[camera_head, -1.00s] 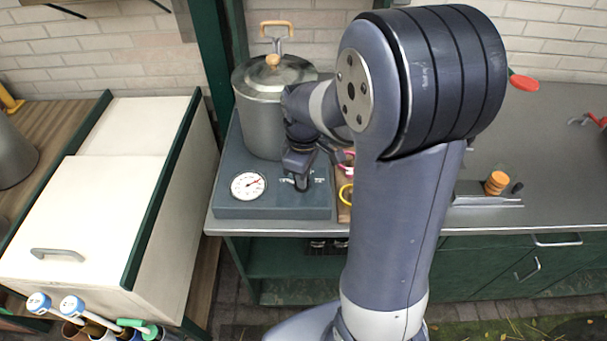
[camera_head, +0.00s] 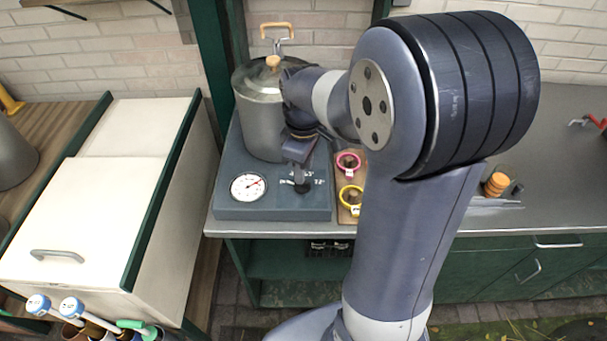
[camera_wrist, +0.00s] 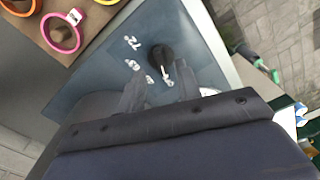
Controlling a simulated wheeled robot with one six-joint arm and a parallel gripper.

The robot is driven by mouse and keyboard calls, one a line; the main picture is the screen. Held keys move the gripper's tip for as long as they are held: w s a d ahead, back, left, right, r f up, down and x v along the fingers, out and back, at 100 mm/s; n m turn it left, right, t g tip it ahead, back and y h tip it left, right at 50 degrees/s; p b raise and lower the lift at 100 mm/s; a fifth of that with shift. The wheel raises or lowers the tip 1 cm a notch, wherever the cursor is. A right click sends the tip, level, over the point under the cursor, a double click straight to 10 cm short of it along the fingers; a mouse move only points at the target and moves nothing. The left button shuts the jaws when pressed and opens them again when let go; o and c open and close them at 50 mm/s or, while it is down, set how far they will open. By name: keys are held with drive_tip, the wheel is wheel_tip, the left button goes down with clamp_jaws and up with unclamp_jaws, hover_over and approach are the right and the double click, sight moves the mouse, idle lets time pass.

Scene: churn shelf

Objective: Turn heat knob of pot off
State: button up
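The pot (camera_head: 262,115) is a tall grey metal vessel with a lid, standing on a blue-grey heater base (camera_head: 235,207). The heat knob (camera_head: 302,186) is small and black, on the base's front right. In the wrist view the knob (camera_wrist: 161,56) has a white pointer directed toward the fingers' side, near a white label partly hidden by a finger. Labels reading about 72 and 63 lie left of it there. My gripper (camera_wrist: 158,82) is open, its two fingers apart, with the knob just beyond the tips. No contact is visible. In the head view my gripper (camera_head: 298,158) is above and behind the knob.
A round white gauge (camera_head: 248,186) sits left of the knob. A pink ring (camera_head: 348,162) and a yellow ring (camera_head: 350,198) are on a brown board close to the right. A white cabinet (camera_head: 95,215) stands left. The counter right of my arm is mostly clear.

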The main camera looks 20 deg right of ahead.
wheel_tip(320, 180, up, 7)
idle(0.3)
wheel_tip(320, 180, down, 11)
drive_tip(key=shift+r, duration=0.1)
idle(0.5)
idle(0.5)
